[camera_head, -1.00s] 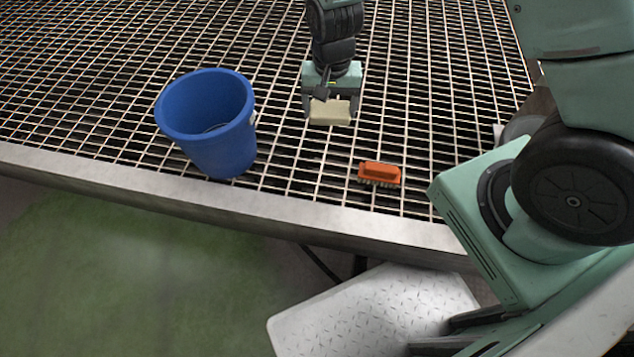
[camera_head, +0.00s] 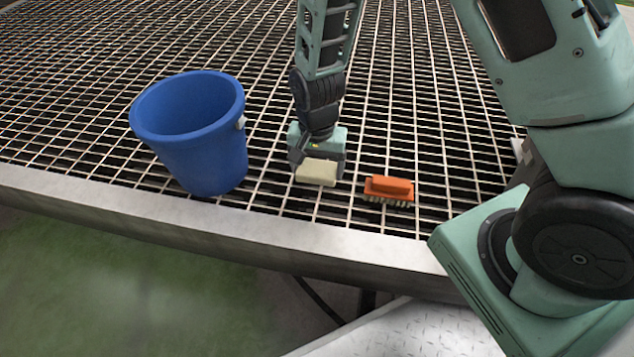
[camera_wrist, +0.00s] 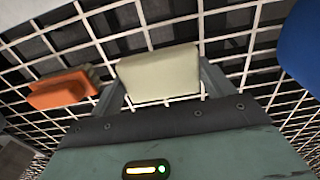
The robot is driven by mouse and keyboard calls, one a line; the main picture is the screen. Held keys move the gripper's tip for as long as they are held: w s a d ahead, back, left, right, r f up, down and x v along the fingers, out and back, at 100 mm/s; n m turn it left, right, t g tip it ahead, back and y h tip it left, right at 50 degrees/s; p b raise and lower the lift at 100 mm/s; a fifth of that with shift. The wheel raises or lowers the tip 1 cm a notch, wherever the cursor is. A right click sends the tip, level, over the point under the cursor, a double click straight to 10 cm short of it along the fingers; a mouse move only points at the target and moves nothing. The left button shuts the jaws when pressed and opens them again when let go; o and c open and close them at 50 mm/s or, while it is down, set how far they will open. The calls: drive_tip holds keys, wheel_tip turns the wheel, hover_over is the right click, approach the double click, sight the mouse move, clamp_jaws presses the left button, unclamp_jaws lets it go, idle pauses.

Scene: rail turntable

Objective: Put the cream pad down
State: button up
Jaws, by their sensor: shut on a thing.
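The cream pad (camera_head: 316,173) is a small pale block between the fingers of my gripper (camera_head: 318,167), which is shut on it. It is low over the metal grating, between the blue bucket and the orange brush. I cannot tell whether its underside touches the grating. In the wrist view the cream pad (camera_wrist: 160,76) sits between the two fingers of my gripper (camera_wrist: 162,85), with grating bars behind it.
A blue bucket (camera_head: 205,155) stands on the grating (camera_head: 430,150) to the left of the pad. An orange brush (camera_head: 388,189) with pale bristles lies close on the right. A grey metal rim (camera_head: 200,222) edges the grating in front.

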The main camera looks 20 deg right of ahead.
sight(317, 177)
drive_tip(key=shift+f+b, duration=0.8)
drive_tip(key=shift+f, duration=1.05)
drive_tip(key=shift+f, duration=0.15)
drive_tip(key=o, duration=1.1)
drive_tip(key=shift+o, duration=0.2)
